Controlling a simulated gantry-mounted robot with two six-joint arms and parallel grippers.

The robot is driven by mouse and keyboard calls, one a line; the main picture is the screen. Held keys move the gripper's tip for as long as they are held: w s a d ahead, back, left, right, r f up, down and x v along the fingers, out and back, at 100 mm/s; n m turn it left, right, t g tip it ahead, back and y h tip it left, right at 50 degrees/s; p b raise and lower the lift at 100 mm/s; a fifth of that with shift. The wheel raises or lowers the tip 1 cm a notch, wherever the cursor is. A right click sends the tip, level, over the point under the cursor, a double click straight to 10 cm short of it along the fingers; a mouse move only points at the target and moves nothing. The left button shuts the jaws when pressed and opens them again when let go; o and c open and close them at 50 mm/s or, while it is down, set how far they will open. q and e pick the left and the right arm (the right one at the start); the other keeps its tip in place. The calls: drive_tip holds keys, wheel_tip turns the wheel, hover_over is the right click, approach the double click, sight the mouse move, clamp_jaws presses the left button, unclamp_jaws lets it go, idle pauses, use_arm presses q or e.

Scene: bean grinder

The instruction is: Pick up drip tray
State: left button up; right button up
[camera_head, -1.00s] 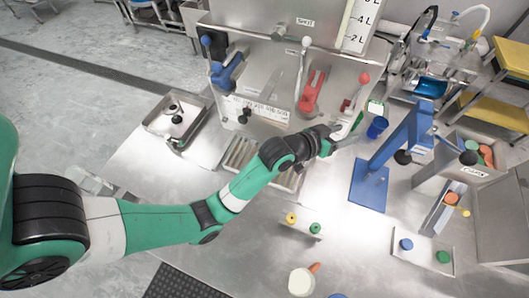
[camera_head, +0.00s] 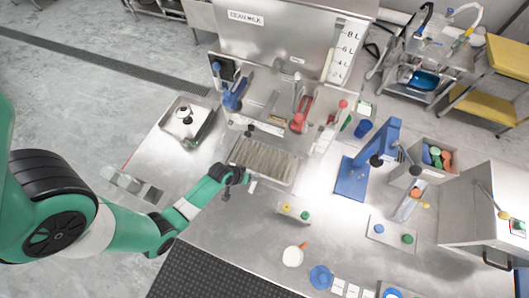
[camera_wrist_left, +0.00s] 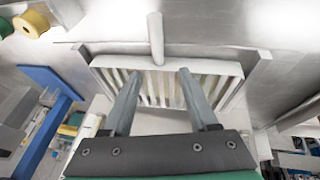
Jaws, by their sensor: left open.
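The drip tray (camera_head: 262,160) is a pale slatted metal tray at the front foot of the bean machine in the head view. In the left wrist view the drip tray (camera_wrist_left: 222,68) lies ahead of the fingers, with a light bar-like handle (camera_wrist_left: 156,38) sticking out from its far side. My left gripper (camera_head: 243,178) is at the tray's front left edge. In the left wrist view its two fingers (camera_wrist_left: 158,74) are spread, with slats showing between them and nothing held. I cannot tell whether they touch the tray. My right gripper is not in view.
The steel machine with a blue lever (camera_head: 235,92) and a red lever (camera_head: 301,112) stands behind the tray. A blue press stand (camera_head: 352,180) is to the right. A small panel with yellow and green knobs (camera_head: 296,211) lies in front. Bare tabletop lies between.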

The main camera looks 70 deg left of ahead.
sight(261, 169)
use_arm(q)
drive_tip(key=b+x, duration=0.1)
drive_tip(key=x, duration=0.1)
drive_tip(key=shift+f, duration=0.3)
drive_tip(key=shift+w+r, duration=0.1)
drive_tip(key=b+x, duration=0.2)
drive_tip(key=x, duration=0.1)
drive_tip(key=b+x, duration=0.2)
drive_tip(key=shift+d, duration=0.3)
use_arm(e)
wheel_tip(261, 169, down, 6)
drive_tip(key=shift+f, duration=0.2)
use_arm(q)
drive_tip(key=shift+c, duration=0.2)
clamp_jaws()
drive_tip(key=shift+a, duration=0.1)
